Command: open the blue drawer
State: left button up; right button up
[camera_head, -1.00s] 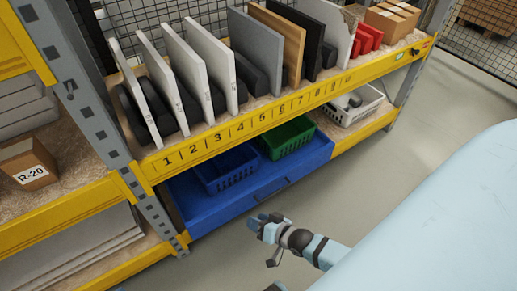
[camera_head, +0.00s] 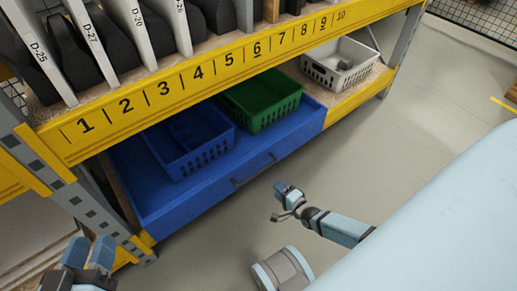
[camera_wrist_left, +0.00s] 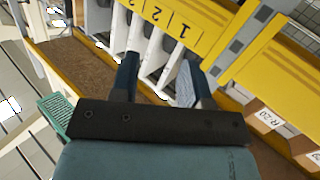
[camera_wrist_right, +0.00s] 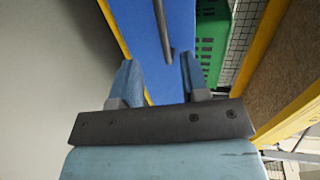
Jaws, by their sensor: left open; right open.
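My right gripper (camera_head: 284,192) is open and empty in front of the drawer, a short way from the handle. In the right wrist view, the handle (camera_wrist_right: 162,25) appears ahead, between the open fingers (camera_wrist_right: 158,62), with no visible contact. My left gripper (camera_head: 88,253) is open and empty at the lower left by the shelf post; it also shows in the left wrist view (camera_wrist_left: 157,75).
A blue basket (camera_head: 205,157) and a green basket (camera_head: 268,112) stand in the drawer. A white basket (camera_head: 340,68) is on the shelf to the right. The numbered yellow beam (camera_head: 200,80) runs above the drawer. The floor (camera_head: 400,150) in front is clear.

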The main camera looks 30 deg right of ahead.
aim_at(258, 172)
jog(key=b+x, duration=0.5)
jog(key=x, duration=0.7)
jog(key=shift+a, duration=0.1)
pick_arm(q)
jog(key=w+m, duration=0.1)
jog(key=a+m+t, duration=0.1)
jog(key=w+m+t+h, duration=0.1)
jog(key=shift+w+a+r+m, duration=0.35)
jog(key=shift+m, duration=0.05)
pick_arm(e)
jog(key=shift+w, duration=0.45)
pick_arm(q)
jog(key=shift+s, duration=0.1)
pick_arm(e)
grip_shut()
